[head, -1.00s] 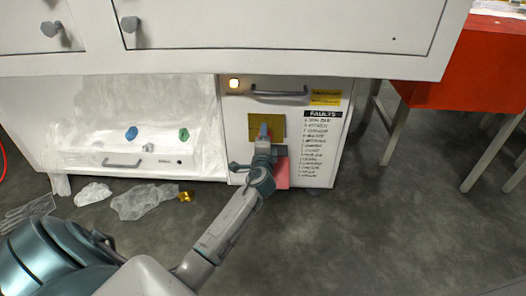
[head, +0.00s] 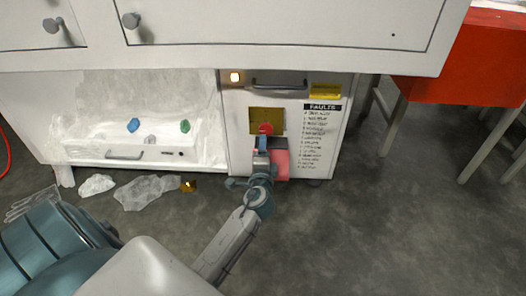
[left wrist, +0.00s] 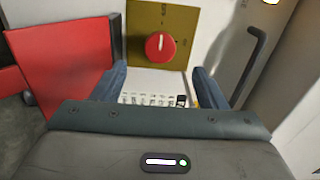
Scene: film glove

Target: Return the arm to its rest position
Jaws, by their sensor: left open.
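My left gripper (head: 262,147) is in front of the white cabinet, just below a red knob (head: 266,129) on a brass plate (head: 254,115). In the left wrist view my left gripper (left wrist: 158,72) has its two dark fingers spread apart with nothing between them. The red knob (left wrist: 160,47), with a pale line on its face, sits ahead of the fingertips and appears apart from them. The brass plate (left wrist: 138,20) is behind it. My right gripper is not in view.
A red panel (head: 282,166) is beside my left gripper. The cabinet front has a grey handle (head: 280,86), a lit amber lamp (head: 235,77) and a "FAULTS" list (head: 318,140). Crumpled clear film (head: 147,192) lies on the floor. Open floor (head: 400,230) is at the right.

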